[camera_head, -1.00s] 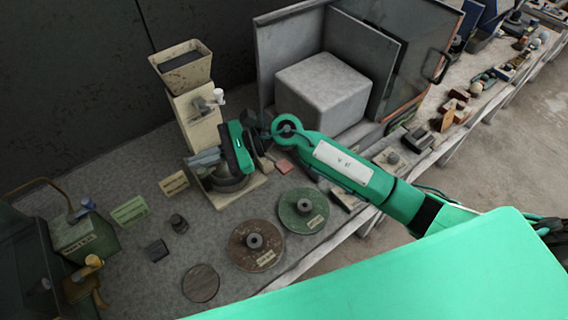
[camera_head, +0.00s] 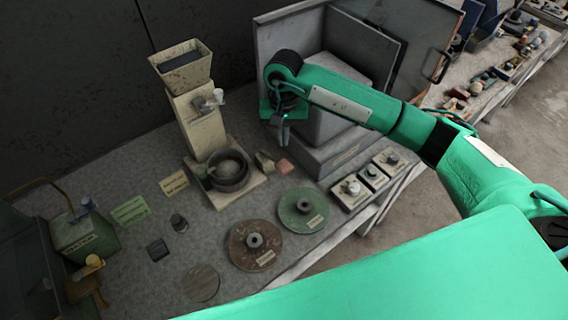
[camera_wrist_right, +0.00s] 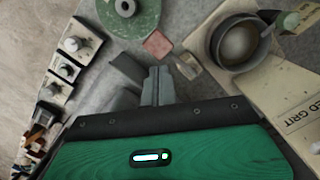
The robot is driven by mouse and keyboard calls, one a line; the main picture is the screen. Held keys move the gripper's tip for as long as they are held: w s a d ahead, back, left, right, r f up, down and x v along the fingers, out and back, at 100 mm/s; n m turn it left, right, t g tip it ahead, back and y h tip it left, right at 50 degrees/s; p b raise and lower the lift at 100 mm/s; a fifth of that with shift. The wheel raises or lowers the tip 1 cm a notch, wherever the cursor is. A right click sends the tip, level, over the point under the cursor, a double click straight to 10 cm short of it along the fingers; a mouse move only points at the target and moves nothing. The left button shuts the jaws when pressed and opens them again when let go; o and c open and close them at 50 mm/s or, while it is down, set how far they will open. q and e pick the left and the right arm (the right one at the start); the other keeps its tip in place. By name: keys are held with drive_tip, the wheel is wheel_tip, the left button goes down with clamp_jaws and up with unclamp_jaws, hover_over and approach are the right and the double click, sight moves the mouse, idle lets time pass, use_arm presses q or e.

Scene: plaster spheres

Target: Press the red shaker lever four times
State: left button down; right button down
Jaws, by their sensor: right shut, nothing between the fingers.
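A cream dispenser (camera_head: 197,118) with a hopper on top stands on a pale base, with a small white-tipped lever (camera_head: 216,98) on its front. I cannot make out any red on this lever. A dark round bowl (camera_head: 229,171) sits below it and also shows in the right wrist view (camera_wrist_right: 240,42), beside a label partly reading "ED GRIT" (camera_wrist_right: 303,115). My right gripper (camera_head: 283,134) points down, shut and empty, right of the dispenser and apart from it. Its closed fingers show in the right wrist view (camera_wrist_right: 158,84). My left gripper is out of view.
A small beige piece (camera_head: 264,161) and a pinkish-red block (camera_head: 284,166) lie right of the bowl. A large grey block (camera_head: 335,125) stands behind my right gripper. Green (camera_head: 291,222) and brown (camera_head: 242,259) discs and several small knobbed boxes (camera_head: 350,192) are near the front edge.

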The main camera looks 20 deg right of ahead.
sight(284, 163)
drive_tip(key=shift+d+f, duration=0.1)
idle(0.3)
drive_tip(key=shift+s+f+b, duration=0.15)
drive_tip(key=shift+f+b, duration=0.1)
drive_tip(key=shift+f, duration=1.45)
drive_tip(key=shift+s+f+b, duration=0.15)
drive_tip(key=shift+f+b, duration=0.05)
drive_tip(key=shift+f, duration=1.5)
